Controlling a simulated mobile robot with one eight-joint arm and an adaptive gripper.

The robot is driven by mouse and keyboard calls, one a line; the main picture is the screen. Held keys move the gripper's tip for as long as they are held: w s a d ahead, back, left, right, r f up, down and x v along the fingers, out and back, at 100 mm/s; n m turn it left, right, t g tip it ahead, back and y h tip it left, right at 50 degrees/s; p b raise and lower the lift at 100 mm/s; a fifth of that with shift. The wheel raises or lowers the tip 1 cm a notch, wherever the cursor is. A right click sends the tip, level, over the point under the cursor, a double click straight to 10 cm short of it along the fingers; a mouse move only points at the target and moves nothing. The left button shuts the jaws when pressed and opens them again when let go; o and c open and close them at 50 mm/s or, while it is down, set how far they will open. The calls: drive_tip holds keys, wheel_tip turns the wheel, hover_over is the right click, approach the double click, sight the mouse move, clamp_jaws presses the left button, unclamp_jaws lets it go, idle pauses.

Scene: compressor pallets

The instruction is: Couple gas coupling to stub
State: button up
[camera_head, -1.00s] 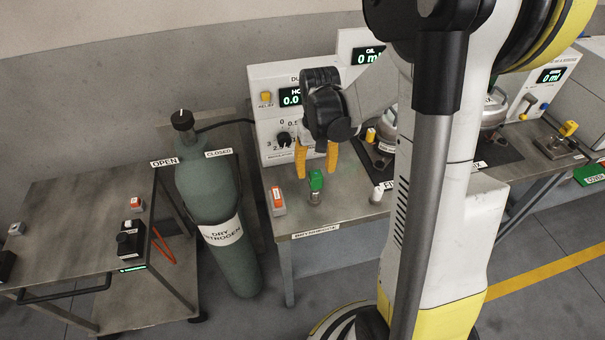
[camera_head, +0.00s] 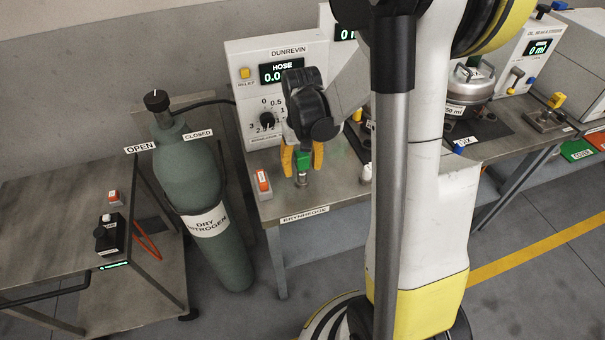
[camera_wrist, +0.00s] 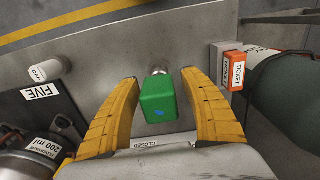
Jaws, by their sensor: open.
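A green block-shaped piece (camera_head: 303,160), which looks like the gas coupling, stands on a metal fitting (camera_head: 302,179) near the front edge of the bench. It also shows in the wrist view (camera_wrist: 158,102), with a round metal end just beyond it. My gripper (camera_head: 303,166) is open, with its yellow fingers on either side of the green piece. In the wrist view my gripper (camera_wrist: 160,82) shows a gap between each finger and the green piece. I cannot tell which fitting is the stub.
An orange-and-white ticket holder (camera_head: 262,184) stands to the left of my gripper. A white cap (camera_wrist: 51,68) is on the bench, also beside my fingers. The green nitrogen cylinder (camera_head: 190,175) stands left of the bench. The DUNREVIN panel (camera_head: 240,60) rises behind.

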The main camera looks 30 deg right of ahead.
sight(303, 155)
drive_tip(key=shift+f+b, duration=0.45)
drive_tip(key=shift+f, duration=0.5)
idle(0.6)
clamp_jaws()
drive_tip(key=shift+r, duration=0.1)
drive_tip(key=shift+r+p, duration=2.1)
drive_tip(key=shift+r, duration=0.9)
drive_tip(key=shift+d, duration=0.1)
